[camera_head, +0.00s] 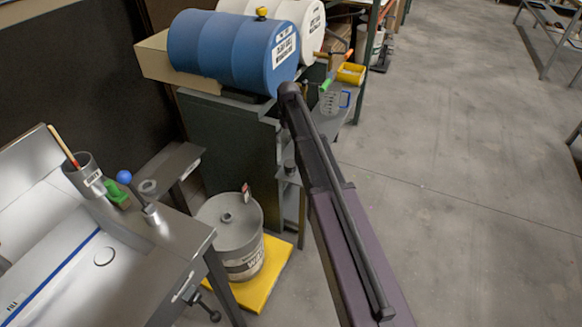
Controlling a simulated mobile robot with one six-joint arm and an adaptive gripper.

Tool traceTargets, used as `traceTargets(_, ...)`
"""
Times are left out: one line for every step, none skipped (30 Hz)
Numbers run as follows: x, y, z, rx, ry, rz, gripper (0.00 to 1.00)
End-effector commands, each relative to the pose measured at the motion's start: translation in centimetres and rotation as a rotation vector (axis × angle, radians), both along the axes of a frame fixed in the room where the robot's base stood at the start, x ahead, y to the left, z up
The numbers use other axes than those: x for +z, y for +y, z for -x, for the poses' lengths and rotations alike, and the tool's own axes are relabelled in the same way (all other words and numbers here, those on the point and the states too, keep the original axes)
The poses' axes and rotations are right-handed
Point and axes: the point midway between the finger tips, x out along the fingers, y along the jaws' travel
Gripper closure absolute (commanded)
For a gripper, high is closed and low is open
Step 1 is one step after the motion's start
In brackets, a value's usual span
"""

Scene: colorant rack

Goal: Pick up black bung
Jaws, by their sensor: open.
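A small dark cylinder (289,167), which may be the black bung, stands on a narrow grey ledge beside the dark cabinet. It is too small to tell for sure, and my arm passes just to its right. My arm crosses the middle of the view, but I cannot make out my gripper.
A grey waste drum (232,240) stands on a yellow platform (272,277) on the floor. A metal bench (150,285) at left holds a cup, a green block and a blue-knobbed lever. A white drum (301,20) lies behind the blue one.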

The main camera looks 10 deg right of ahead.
Motion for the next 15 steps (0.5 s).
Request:
traceTargets(0.0,-0.1,0.0,-0.002,0.000,0.000,0.00)
traceTargets(-0.1,-0.2,0.0,-0.002,0.000,0.000,0.00)
traceTargets(-0.1,-0.3,0.0,-0.003,0.000,0.000,0.00)
traceTargets(-0.2,-0.3,0.0,-0.004,0.000,0.000,0.00)
traceTargets(-0.3,-0.4,0.0,-0.004,0.000,0.000,0.00)
traceTargets(-0.5,-0.4,0.0,-0.005,0.000,0.000,0.00)
traceTargets(-0.6,-0.4,0.0,-0.005,0.000,0.000,0.00)
traceTargets(-0.8,-0.4,0.0,-0.005,0.000,0.000,0.00)
traceTargets(-1.1,-0.5,0.0,-0.005,0.000,0.000,0.00)
traceTargets(-1.3,-0.5,0.0,-0.006,0.000,0.000,0.00)
traceTargets(-1.5,-0.5,0.0,-0.006,0.000,0.000,0.00)
traceTargets(-1.8,-0.5,0.0,-0.006,0.000,0.000,0.00)
traceTargets(-2.1,-0.5,0.0,-0.006,0.000,0.000,0.00)
traceTargets(-2.3,-0.5,0.0,-0.006,0.000,0.000,0.00)
traceTargets(-2.6,-0.6,0.0,-0.006,0.000,0.000,0.00)
